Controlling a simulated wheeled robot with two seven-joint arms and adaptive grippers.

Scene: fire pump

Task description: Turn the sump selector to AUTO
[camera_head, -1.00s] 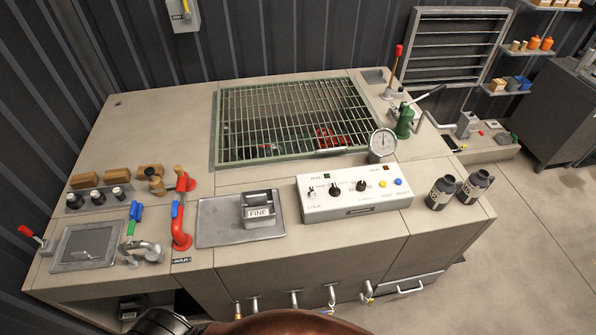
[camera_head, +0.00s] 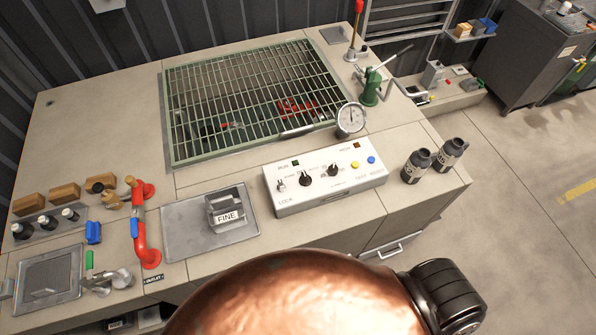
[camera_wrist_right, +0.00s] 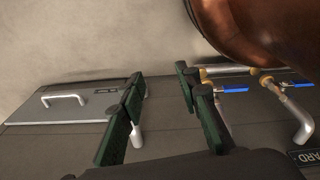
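A white control panel (camera_head: 325,200) sits on the front of the bench top in the head view. It carries two black rotary knobs, a left one (camera_head: 305,179) and a right one (camera_head: 333,170), and a key-type switch (camera_head: 281,186) at its left end. The small lettering at the knobs is too blurred to tell which is the sump selector or where each points. My right gripper (camera_wrist_right: 161,76) shows in the right wrist view with its two green-black fingers apart and nothing between them. It is in front of the cabinet face, away from the panel. My left gripper is out of view.
My copper-coloured arm covers the bottom of the head view, just below the panel. A pressure gauge (camera_head: 351,119) stands behind the panel, and two black bottles (camera_head: 416,165) stand right of it. A FINE-labelled block (camera_head: 226,210) is at left. Blue-handled valves (camera_wrist_right: 234,88) project near my right gripper.

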